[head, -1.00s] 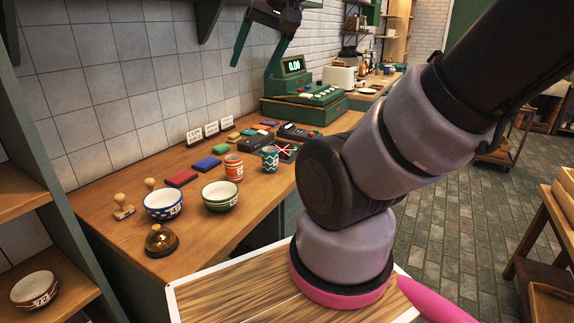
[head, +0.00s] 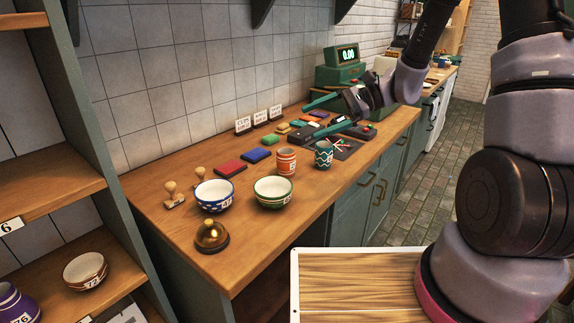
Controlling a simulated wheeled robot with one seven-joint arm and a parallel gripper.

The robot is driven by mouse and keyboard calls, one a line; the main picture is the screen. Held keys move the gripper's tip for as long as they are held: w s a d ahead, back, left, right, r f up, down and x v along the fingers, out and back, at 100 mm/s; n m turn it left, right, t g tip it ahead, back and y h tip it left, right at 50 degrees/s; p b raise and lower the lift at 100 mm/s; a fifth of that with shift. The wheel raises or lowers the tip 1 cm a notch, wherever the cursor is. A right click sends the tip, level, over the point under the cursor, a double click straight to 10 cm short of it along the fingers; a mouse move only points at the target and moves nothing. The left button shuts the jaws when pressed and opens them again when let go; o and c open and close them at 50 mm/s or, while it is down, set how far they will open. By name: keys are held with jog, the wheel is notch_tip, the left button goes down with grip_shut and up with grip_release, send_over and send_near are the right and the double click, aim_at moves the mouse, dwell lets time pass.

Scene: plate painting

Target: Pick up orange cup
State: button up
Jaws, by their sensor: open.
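The orange cup (head: 286,162) stands upright on the wooden counter (head: 315,190), with white bands and a label on its side. A teal cup (head: 324,154) with a zigzag pattern stands close to its right. My gripper (head: 315,117) is above the counter, up and to the right of the orange cup in the picture and apart from it. Its two teal fingers are spread and point left, with nothing between them.
A blue bowl (head: 214,195), a green bowl (head: 273,192) and a brass bell (head: 211,237) stand left of the cups. Red (head: 229,167) and blue (head: 259,154) pads lie behind. A green register (head: 342,66) stands further back. The front counter edge is clear.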

aim_at(294, 160)
jog(key=w+f+m+t+y, duration=0.1)
jog(key=w+f+m+t, duration=0.1)
jog(key=f, duration=0.4)
jog(key=w+a+f+m+t+y, duration=0.1)
jog(key=w+f+m+t, duration=0.2)
jog(key=w+f+m, duration=0.1)
jog(key=w+a+f+m+t+y, duration=0.1)
jog(key=w+f+m+t, duration=0.2)
jog(key=f+m, duration=0.2)
notch_tip(294, 160, down, 3)
jog(key=shift+r, duration=0.1)
jog(key=shift+m, duration=0.3)
jog(key=x, duration=1)
jog(key=shift+w+a, duration=0.2)
jog(key=shift+w, duration=0.05)
jog(key=c, duration=1.5)
jog(key=shift+r, duration=0.1)
